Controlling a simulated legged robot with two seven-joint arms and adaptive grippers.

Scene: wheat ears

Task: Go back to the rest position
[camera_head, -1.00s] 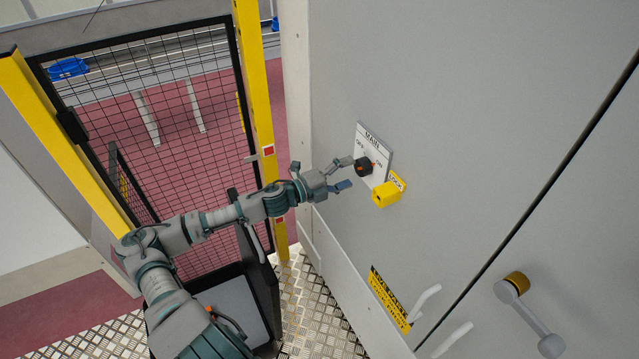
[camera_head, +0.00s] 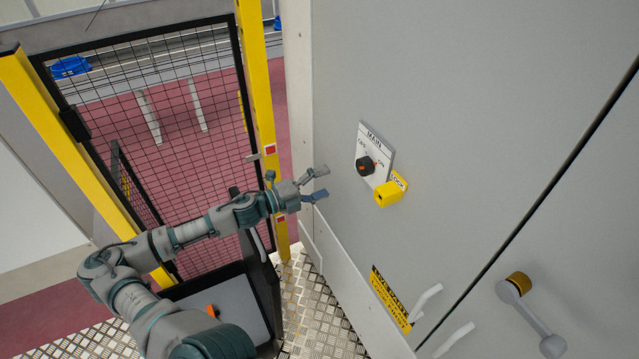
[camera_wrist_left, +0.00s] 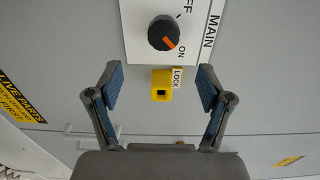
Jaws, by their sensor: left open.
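My left gripper (camera_head: 319,184) is open and empty in the head view, to the left of the main switch and apart from it. Its two spread fingers also show in the left wrist view (camera_wrist_left: 160,90). The black rotary knob (camera_head: 365,166) with an orange mark sits on the white MAIN plate (camera_head: 378,148) on the grey cabinet. In the left wrist view the knob (camera_wrist_left: 163,33) has its orange mark turned toward ON. The yellow lock block (camera_head: 388,195) is just below the plate. My right gripper is not in view.
The grey cabinet (camera_head: 450,90) fills the right side, with a lever handle (camera_head: 530,315) and white handles (camera_head: 427,300) low down. A black mesh gate (camera_head: 160,110) between yellow posts stands at the left. Open air lies between gate and cabinet.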

